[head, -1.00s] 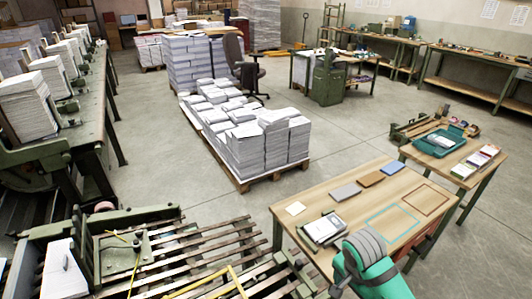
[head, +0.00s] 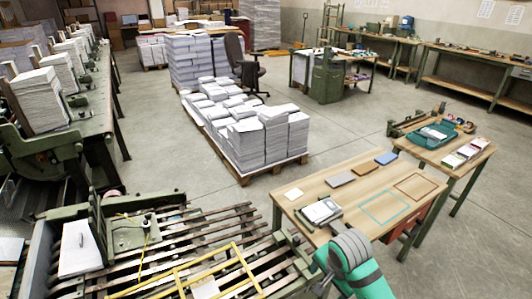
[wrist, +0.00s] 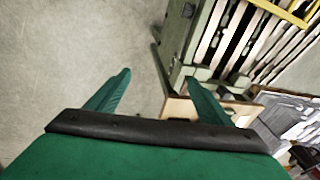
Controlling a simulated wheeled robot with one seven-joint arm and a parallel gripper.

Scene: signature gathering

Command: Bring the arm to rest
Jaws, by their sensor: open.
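My gripper (wrist: 158,78) shows in the wrist view with its two green fingers spread apart and nothing between them. Beyond the fingers lie bare concrete floor and part of a green metal frame. In the head view, a teal and grey part of my arm (head: 358,268) rises at the lower right, in front of the wooden table's near edge. The gripper's fingers cannot be made out in the head view.
A wooden table (head: 345,200) holds a stack of papers (head: 322,212), small coloured blocks and drawn outlines. A slatted green machine (head: 165,240) stands at lower left. A pallet of paper stacks (head: 262,140) is behind. Open floor (head: 345,125) lies between.

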